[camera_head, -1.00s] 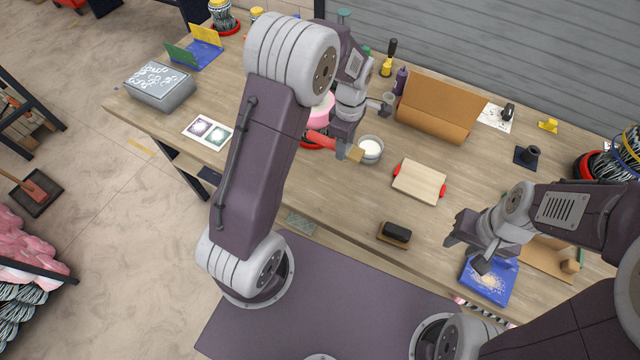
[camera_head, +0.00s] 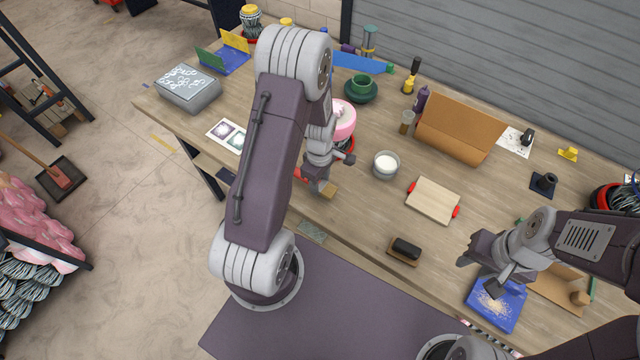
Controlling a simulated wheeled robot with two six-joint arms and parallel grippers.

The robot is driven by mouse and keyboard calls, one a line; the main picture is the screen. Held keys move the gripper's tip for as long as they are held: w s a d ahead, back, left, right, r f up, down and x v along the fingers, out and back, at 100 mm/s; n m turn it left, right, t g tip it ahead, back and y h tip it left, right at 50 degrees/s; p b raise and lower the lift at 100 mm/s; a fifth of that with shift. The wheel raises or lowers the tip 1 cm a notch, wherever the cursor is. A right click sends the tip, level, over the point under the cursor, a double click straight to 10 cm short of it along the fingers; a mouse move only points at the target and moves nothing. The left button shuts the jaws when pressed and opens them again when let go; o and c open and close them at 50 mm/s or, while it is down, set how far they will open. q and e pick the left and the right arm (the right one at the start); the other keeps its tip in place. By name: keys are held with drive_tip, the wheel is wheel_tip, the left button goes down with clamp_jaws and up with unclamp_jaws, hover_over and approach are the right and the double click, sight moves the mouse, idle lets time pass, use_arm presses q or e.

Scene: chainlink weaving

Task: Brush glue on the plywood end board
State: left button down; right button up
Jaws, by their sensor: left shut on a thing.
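The plywood end board (camera_head: 433,200) lies flat on the workbench, with a red piece at each short end. A round glue pot (camera_head: 386,164) with white contents stands behind and left of it. My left gripper (camera_head: 319,183) is shut on a brush (camera_head: 329,191) with a red handle and tan bristles. The gripper hides part of the handle. The brush is left of the pot, near the front edge, apart from pot and board. My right gripper (camera_head: 484,276) is open and empty, by a blue tray (camera_head: 497,307) at the front right.
A dark block brush (camera_head: 405,249) lies in front of the board. A pink round thing (camera_head: 344,118) is close behind my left gripper. The bench between pot and block brush is clear.

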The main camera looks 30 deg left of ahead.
use_arm(q)
drive_tip(key=shift+f+p, duration=0.45)
drive_tip(key=shift+f, duration=0.5)
drive_tip(key=shift+w+f, duration=0.1)
drive_tip(key=shift+f, duration=0.05)
drive_tip(key=shift+f+b, duration=0.15)
drive_tip(key=shift+b, duration=0.15)
drive_tip(key=c, duration=0.9)
unclamp_jaws()
drive_tip(key=shift+o, duration=0.2)
